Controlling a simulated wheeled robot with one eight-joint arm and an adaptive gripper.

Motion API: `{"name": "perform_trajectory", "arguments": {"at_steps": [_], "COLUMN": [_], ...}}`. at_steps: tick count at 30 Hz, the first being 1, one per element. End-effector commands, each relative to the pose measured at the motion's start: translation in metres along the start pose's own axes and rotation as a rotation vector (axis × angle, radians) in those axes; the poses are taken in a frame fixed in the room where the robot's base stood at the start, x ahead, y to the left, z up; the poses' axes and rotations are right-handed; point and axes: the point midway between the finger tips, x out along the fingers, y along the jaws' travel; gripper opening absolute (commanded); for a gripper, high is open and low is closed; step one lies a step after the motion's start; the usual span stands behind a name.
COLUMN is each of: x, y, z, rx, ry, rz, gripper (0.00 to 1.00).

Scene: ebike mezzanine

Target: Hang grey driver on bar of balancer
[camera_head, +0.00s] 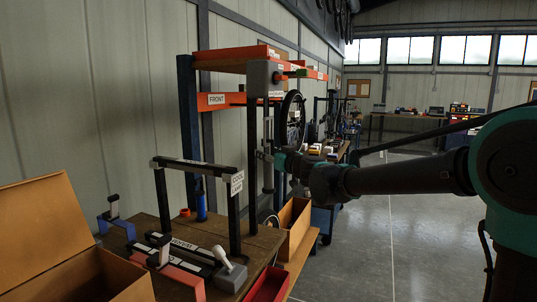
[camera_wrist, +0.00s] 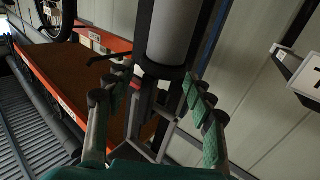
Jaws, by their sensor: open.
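The grey balancer (camera_head: 263,78) is mounted at the front end of the orange overhead frame. A grey upright tool, apparently the grey driver (camera_head: 268,178), is below it, upright in line with the balancer. My gripper (camera_head: 274,157) is beside this tool at mid-height. In the wrist view, my open gripper (camera_wrist: 156,108) has one green-padded finger on each side. A light grey cylinder (camera_wrist: 168,45) with a dark collar stands just beyond the fingertips. Thin grey bars (camera_wrist: 158,140) show between the fingers. I cannot tell whether the fingers touch anything or how the tool is held up.
A workbench (camera_head: 262,243) stands below, with a black frame with a grey top bar (camera_head: 195,166), a blue bottle (camera_head: 201,206) and a white-handled item (camera_head: 228,262). An open cardboard box (camera_head: 125,277) is at left, a red bin (camera_head: 268,284) in front. Open floor (camera_head: 375,235) lies to the right.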

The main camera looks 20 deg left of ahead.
Motion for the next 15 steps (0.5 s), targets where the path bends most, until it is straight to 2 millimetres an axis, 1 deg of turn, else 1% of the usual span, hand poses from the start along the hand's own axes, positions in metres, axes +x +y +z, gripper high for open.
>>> {"name": "perform_trajectory", "arguments": {"at_steps": [5,15], "x": [-0.02,-0.082], "y": [0.0,0.0], "z": [0.0,0.0], "rx": [0.0,0.0], "ry": [0.0,0.0], "rz": [0.0,0.001], "gripper": [0.54,0.54]}}
